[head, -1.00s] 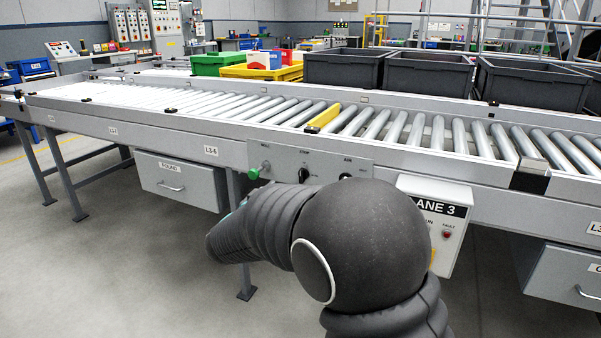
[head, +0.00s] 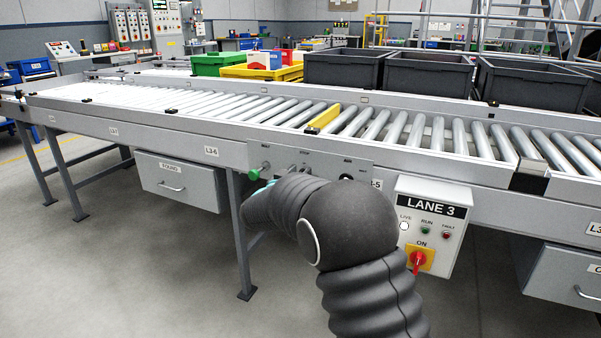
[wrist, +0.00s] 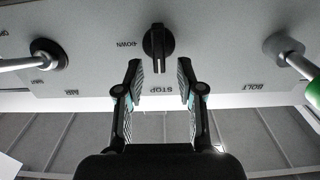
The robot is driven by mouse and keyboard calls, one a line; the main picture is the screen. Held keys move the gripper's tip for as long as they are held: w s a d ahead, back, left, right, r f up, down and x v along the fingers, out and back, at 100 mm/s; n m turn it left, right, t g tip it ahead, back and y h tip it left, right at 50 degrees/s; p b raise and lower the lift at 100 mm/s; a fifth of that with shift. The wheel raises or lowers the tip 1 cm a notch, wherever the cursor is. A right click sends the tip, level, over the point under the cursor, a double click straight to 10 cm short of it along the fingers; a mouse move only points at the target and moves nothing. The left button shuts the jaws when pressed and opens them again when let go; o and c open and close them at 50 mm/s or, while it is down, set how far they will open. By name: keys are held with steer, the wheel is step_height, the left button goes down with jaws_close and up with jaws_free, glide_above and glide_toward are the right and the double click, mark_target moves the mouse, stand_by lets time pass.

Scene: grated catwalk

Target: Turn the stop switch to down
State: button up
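The stop switch (wrist: 158,42) is a black rotary knob with a raised grip bar on a grey panel. In the wrist view the word STOP is printed beside it and a partly legible "DOWN" mark lies to its left. Its bar points along the picture's vertical, toward my gripper. My gripper (wrist: 160,82) is open, its two fingers apart on either side of the knob's line, with nothing between the tips; whether they reach the knob's depth I cannot tell. In the head view the panel (head: 325,160) is on the conveyor's side, and my arm hides most of my gripper.
A lever with a green end (wrist: 290,60) stands right of the switch in the wrist view, and another lever with a black base (wrist: 48,54) stands left. The LANE 3 box (head: 432,225) with a red knob hangs right of my arm. A drawer (head: 178,182) hangs left.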

steer(key=shift+w+d, duration=0.15)
steer(key=shift+w, duration=0.25)
jaws_close()
steer(key=shift+f, duration=0.1)
